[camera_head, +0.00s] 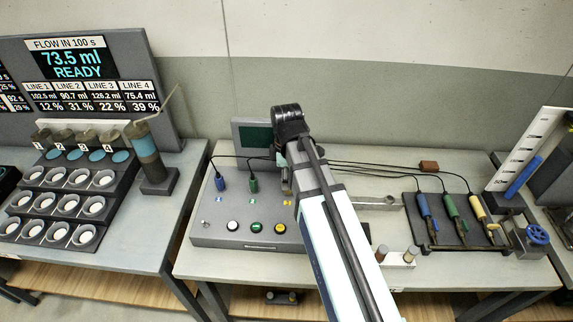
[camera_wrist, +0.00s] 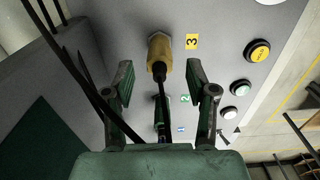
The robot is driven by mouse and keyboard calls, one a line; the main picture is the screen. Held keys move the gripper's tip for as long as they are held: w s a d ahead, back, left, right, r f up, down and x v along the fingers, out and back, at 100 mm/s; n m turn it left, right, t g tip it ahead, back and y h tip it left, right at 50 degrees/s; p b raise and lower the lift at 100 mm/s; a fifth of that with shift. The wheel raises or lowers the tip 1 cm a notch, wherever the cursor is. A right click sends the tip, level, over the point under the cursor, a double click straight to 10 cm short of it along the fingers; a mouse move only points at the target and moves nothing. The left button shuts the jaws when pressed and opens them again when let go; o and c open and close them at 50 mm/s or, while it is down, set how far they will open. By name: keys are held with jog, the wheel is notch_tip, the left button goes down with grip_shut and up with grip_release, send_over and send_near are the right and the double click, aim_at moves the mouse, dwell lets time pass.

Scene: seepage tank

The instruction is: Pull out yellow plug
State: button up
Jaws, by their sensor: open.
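In the wrist view, the yellow plug (camera_wrist: 160,55) stands in the grey panel beside a yellow label marked 3. A black cable runs from it. My gripper (camera_wrist: 158,75) is open, with one finger on each side just short of the plug, and nothing is between its pads that I can see as held. In the head view my gripper (camera_head: 287,180) is over the right part of the grey control box (camera_head: 215,238), and my arm hides the yellow plug there.
A blue plug (camera_head: 220,183) and a green plug (camera_head: 253,184) stand left of my gripper. White, green and yellow buttons line the box front. Black cables run right to a rack (camera_head: 470,246) with blue, green and yellow handled probes. A small screen (camera_head: 254,134) stands behind.

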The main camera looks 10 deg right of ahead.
jog(key=shift+f, duration=1.2)
grip_shut()
